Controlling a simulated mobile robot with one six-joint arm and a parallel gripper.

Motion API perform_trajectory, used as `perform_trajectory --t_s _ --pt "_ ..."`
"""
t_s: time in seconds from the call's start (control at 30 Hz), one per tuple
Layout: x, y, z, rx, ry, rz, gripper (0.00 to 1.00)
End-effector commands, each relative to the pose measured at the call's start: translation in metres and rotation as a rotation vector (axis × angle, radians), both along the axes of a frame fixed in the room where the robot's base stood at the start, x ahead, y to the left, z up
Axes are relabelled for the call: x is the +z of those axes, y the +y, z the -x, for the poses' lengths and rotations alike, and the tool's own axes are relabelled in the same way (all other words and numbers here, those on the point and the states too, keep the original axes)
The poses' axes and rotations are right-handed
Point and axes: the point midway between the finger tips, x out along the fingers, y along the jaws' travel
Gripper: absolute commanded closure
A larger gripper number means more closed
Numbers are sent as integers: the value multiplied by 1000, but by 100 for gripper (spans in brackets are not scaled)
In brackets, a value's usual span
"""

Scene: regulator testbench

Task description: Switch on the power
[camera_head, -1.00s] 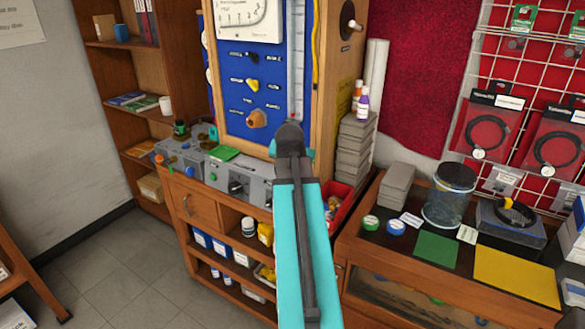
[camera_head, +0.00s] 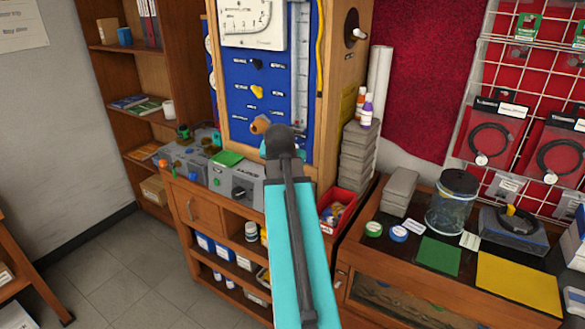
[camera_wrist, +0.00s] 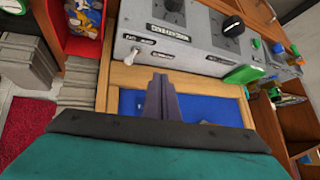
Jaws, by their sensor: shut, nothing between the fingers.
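A grey control box (camera_head: 236,184) stands on the wooden bench below the blue board. In the wrist view the grey box (camera_wrist: 190,48) shows a small light toggle lever (camera_wrist: 136,52) with two small labels beside it, too small to read. A larger dark label plate (camera_wrist: 168,34) and a black rotary knob (camera_wrist: 232,26) are on the same face. My gripper (camera_wrist: 160,80) is shut and empty, just short of the box's lower edge in the picture, close to the toggle. I cannot tell whether it touches anything. In the head view my arm hides the gripper.
The blue board (camera_head: 258,75) rises in its wooden frame. A red bin (camera_head: 337,206) and stacked grey boxes (camera_head: 358,160) stand right of the control box. Open floor lies at the front left.

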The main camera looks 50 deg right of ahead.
Motion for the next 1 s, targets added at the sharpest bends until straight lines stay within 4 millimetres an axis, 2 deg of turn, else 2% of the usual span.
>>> perform_trajectory --t_s 0.7,1.0 --pt "46 36 41 -2 -1 2 100" --pt "60 47 52 -2 0 1 100"
